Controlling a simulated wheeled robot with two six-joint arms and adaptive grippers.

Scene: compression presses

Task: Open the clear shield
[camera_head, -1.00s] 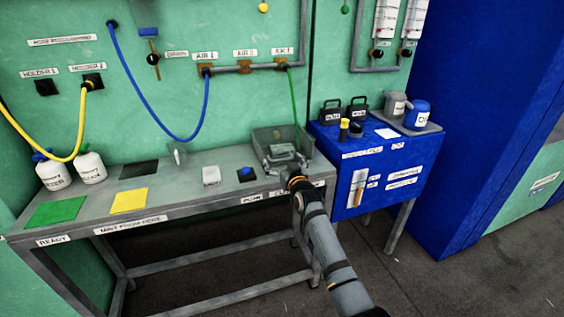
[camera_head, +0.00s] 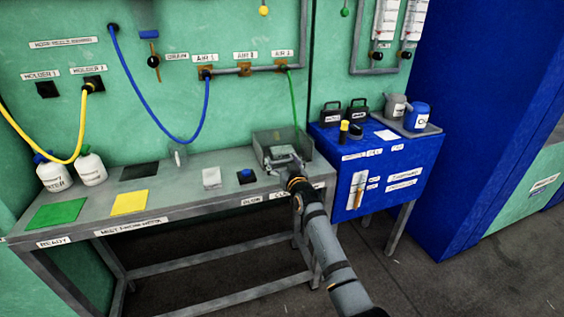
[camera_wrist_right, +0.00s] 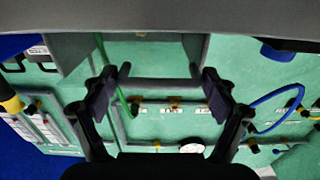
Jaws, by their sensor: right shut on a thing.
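The clear shield (camera_head: 272,139) belongs to the grey box-like press at the right end of the workbench. Its see-through pane is hard to make out, and I cannot tell how far it is tilted. My right gripper (camera_head: 283,163) reaches in from the lower right to the front of the press and covers part of it. My left gripper is not in view.
The workbench (camera_head: 190,190) carries a green mat (camera_head: 58,212), a yellow mat (camera_head: 129,202), two white bottles (camera_head: 90,168) and a blue button (camera_head: 246,173). A blue cabinet (camera_head: 390,165) stands close on the right. A green hose (camera_head: 293,100) hangs behind the press.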

